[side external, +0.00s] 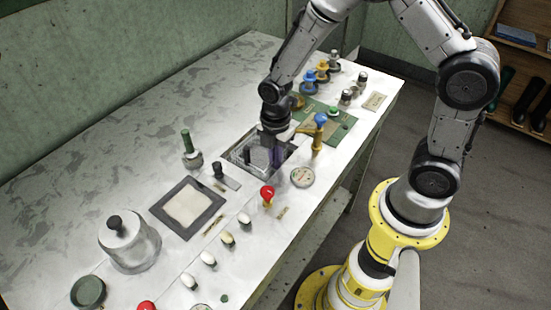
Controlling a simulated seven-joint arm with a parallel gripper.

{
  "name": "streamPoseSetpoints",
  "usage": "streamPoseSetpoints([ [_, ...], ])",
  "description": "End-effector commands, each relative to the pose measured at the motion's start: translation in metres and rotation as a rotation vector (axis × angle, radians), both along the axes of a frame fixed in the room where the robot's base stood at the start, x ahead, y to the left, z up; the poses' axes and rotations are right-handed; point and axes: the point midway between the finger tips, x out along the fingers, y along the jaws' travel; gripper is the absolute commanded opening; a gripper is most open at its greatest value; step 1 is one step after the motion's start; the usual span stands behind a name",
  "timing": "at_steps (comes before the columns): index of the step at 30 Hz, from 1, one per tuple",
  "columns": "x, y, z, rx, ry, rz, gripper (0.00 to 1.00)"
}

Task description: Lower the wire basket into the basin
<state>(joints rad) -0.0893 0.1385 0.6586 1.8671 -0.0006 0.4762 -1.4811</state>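The basin (289,153) is a dark rectangular opening sunk into the pale worktop, near the middle of the side external view. The wire basket (241,157) appears as a greyish mesh shape within the basin opening; how deep it sits cannot be told. My gripper (273,158) points down over the basin, at the basket's right side. Its fingers are dark and small against the basin. Whether they are open or closed on the basket cannot be made out.
A yellow tap with a blue knob (318,132) stands close right of my gripper. A red knob (267,194) and a round gauge (302,177) lie in front. A green-handled tool (190,150) and a black-framed pad (187,208) are left. A lidded pot (129,246) stands further left.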

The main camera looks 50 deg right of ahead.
Motion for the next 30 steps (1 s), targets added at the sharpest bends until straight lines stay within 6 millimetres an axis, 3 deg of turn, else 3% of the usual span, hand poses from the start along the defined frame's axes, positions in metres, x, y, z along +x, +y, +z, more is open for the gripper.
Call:
streamPoseSetpoints([
  [25,0.000,0.000,-0.010,0.000,-0.001,0.000,0.00],
  [30,0.000,0.000,-0.010,0.000,-0.001,0.000,0.34],
])
